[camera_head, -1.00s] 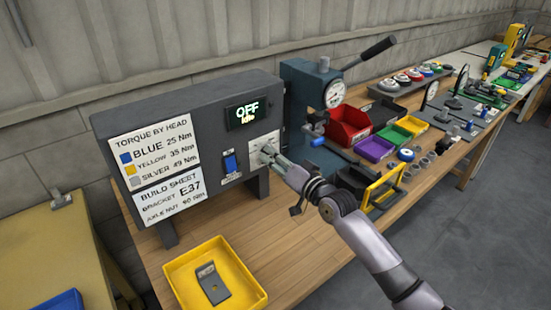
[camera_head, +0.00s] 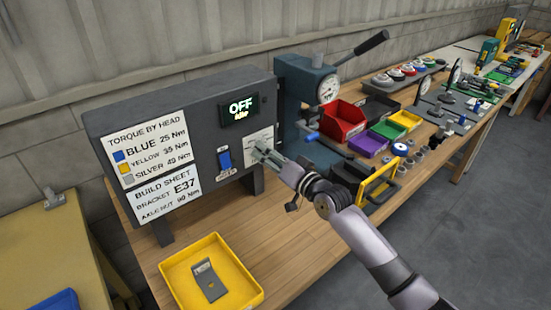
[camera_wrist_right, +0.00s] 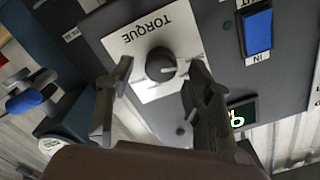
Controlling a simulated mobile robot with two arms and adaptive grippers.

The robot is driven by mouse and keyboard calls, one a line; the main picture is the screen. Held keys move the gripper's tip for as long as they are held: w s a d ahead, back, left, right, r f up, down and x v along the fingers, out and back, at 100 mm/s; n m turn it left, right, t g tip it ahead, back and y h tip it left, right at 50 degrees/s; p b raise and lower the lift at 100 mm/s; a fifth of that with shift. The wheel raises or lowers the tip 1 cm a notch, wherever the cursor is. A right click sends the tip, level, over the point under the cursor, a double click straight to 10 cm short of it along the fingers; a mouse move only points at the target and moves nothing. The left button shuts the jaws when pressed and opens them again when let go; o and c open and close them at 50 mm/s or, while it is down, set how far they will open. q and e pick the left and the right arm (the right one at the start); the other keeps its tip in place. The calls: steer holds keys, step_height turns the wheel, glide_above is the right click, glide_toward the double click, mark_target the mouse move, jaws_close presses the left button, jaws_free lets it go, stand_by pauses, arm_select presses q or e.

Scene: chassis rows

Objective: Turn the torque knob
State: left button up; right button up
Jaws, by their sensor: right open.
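The dark torque knob (camera_wrist_right: 160,64) sits on a white plate labelled TORQUE (camera_wrist_right: 150,35) on the front of the grey control box (camera_head: 190,105). My right gripper (camera_wrist_right: 160,75) is open, with one finger on either side of the knob in the wrist view; I cannot tell whether they touch it. In the head view my right gripper (camera_head: 262,153) is at the plate and hides the knob. A blue switch (camera_head: 224,160) is beside the plate. My left gripper is not in view.
A yellow tray (camera_head: 250,290) with a grey bracket (camera_head: 209,281) is on the bench in front of the box. A press (camera_head: 310,95) with a gauge stands right of the box. Red (camera_head: 342,120), purple (camera_head: 368,144) and green bins are further right.

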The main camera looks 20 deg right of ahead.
steer(key=v, duration=1.2)
steer(key=shift+w, duration=0.1)
